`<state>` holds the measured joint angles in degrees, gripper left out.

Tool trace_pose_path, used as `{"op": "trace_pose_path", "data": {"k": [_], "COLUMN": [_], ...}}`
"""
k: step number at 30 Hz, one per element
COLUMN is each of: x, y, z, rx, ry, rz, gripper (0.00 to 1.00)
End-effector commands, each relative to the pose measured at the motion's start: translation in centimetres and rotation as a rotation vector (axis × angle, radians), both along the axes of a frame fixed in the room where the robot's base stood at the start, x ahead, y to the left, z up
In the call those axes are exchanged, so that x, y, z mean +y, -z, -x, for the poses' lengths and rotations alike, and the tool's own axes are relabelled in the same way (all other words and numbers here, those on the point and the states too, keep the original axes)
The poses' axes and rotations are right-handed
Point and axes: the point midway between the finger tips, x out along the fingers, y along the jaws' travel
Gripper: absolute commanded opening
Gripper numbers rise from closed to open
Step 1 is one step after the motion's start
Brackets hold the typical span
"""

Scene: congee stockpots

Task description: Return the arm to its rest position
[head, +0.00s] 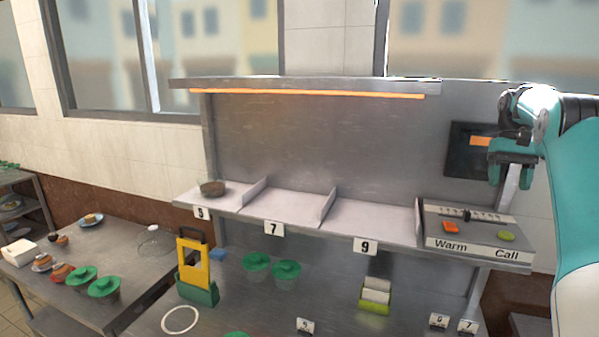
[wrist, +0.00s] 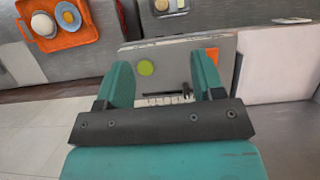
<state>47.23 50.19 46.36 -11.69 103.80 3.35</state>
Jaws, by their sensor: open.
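My arm (head: 575,190) comes in from the right edge of the head view. My gripper (head: 497,168) is at the upper right, in front of the dark panel (head: 466,150) on the steel back wall. In the wrist view my gripper (wrist: 165,85) shows two teal fingers spread apart with nothing between them. Beyond the fingers is the control box (head: 475,240) marked "Warm" and "Call". It has a green button (head: 506,236), an orange button (head: 449,227) and a slider (head: 468,215). The green button (wrist: 145,68) also shows between the fingers in the wrist view.
A steel shelf has bays labelled 5, 7 and 9; a brown bowl (head: 213,188) sits in the left bay. Below are green-lidded cups (head: 286,270) and a yellow stand (head: 194,265). A side table (head: 130,270) stands left. An orange tray (wrist: 40,37) shows in the wrist view.

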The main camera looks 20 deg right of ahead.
Motion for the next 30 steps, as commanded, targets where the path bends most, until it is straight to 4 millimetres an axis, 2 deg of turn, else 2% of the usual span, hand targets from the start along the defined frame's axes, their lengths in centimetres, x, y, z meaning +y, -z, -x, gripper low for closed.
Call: {"op": "trace_pose_path", "data": {"k": [8, 11, 17, 20, 23, 24, 26, 27, 29, 30], "x": [5.0, 7.5, 14.8, 19.8, 26.8, 29.8, 34.2, 36.9, 40.8, 43.1], "y": [0.8, 1.2, 2.4, 3.5, 5.3, 6.2, 7.6, 8.6, 10.3, 11.4], "z": [-2.7, -3.7, -5.4, -5.6, -4.8, -4.0, -2.3, -1.0, 1.5, 3.4], "rx": [-0.041, -0.065, -0.131, -0.178, -0.245, -0.275, -0.320, -0.351, -0.395, -0.423], "ry": [-0.117, -0.172, -0.324, -0.425, -0.558, -0.617, -0.704, -0.757, -0.838, -0.888], "rz": [0.011, 0.015, 0.017, 0.012, -0.003, -0.013, -0.034, -0.048, -0.076, -0.096], "gripper": [0.62, 0.62, 0.62, 0.62, 0.62, 0.62, 0.62, 0.62, 0.62, 0.62]}}
